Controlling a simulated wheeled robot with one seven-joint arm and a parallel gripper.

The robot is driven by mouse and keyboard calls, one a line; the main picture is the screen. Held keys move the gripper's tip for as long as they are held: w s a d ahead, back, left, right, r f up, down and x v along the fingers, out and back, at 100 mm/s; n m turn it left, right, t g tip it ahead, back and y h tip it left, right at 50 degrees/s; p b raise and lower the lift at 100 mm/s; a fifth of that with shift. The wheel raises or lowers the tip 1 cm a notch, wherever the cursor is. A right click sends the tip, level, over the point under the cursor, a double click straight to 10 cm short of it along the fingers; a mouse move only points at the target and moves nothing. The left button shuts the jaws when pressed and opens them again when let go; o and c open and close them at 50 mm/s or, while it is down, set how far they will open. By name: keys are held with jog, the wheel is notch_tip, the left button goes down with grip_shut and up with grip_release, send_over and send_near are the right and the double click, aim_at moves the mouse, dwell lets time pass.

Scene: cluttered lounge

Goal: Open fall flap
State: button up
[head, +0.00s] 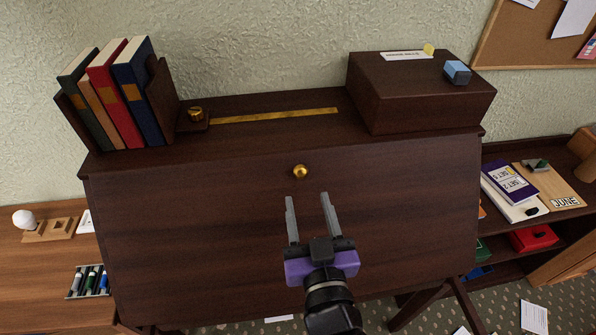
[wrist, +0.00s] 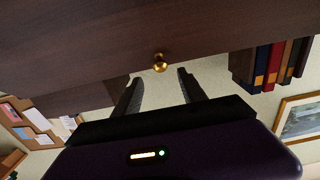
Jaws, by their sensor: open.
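The fall flap (head: 210,220) is the dark brown sloping front of a wooden desk, and it is closed. A small round brass knob (head: 300,171) sits near its top edge, at the middle. My gripper (head: 307,198) is open and empty in front of the flap, with its two grey fingers pointing up toward the knob. In the wrist view the knob (wrist: 159,63) shows just beyond and between the fingertips (wrist: 159,76), apart from both. The flap (wrist: 90,40) fills the upper part of that view.
On the desk top stand several books (head: 115,90) between bookends, a brass strip (head: 275,116) and a dark box (head: 420,90) with a blue block (head: 457,72) on it. A side table (head: 40,270) is at left, and a shelf (head: 530,215) with books and boxes is at right.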

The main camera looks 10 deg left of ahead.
aim_at(302, 176)
jog(key=p+x, duration=0.2)
jog(key=x, duration=0.4)
jog(key=shift+w+a, duration=0.1)
jog(key=shift+w, duration=0.25)
jog(key=shift+w+a, duration=0.1)
jog(key=shift+w, duration=0.2)
jog(key=shift+c, duration=0.4)
grip_shut()
dwell(0.5)
